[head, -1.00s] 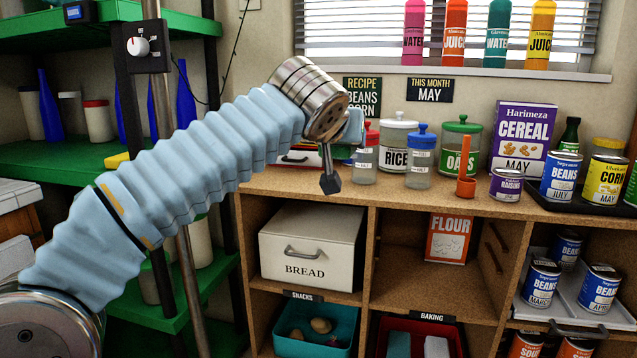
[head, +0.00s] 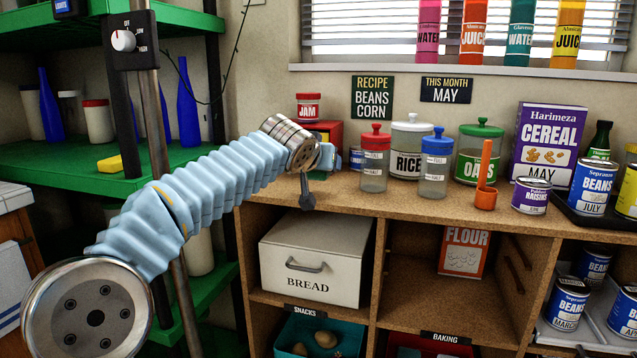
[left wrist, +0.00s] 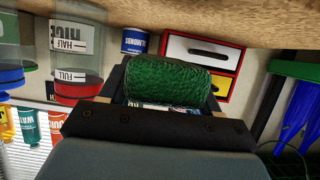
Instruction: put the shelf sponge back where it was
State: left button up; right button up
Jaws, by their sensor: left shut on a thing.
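My left gripper (head: 327,158) is at the back left of the wooden counter, in front of the small drawer box; the wrist hides most of its fingers in the head view. In the left wrist view the gripper is shut on a green, rough-surfaced sponge (left wrist: 168,83), which lies across between the dark fingers. My right gripper is not in view.
On the counter (head: 400,205) stand a jam jar (head: 309,106) on the drawer box (head: 327,128), a red-lidded jar (head: 374,165), a rice jar (head: 408,150) and a blue-lidded jar (head: 437,165). A bread box (head: 310,268) sits below. A metal post (head: 150,110) stands before the green shelves.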

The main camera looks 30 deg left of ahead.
aim_at(318, 192)
pick_arm(q)
jog(key=shift+w+a+f, duration=0.2)
jog(key=shift+a+f, duration=0.1)
jog(key=shift+f, duration=0.2)
jog(key=f, duration=0.1)
jog(key=f+b, duration=0.1)
jog(key=f, duration=0.1)
jog(key=shift+w+a, duration=0.1)
jog(key=shift+a, duration=0.1)
jog(key=shift+f, duration=0.2)
jog(key=shift+f, duration=0.2)
jog(key=o, duration=1.1)
jog(key=shift+r, duration=0.1)
jog(key=shift+r, duration=0.15)
jog(key=v, duration=1.2)
jog(key=shift+b, duration=0.4)
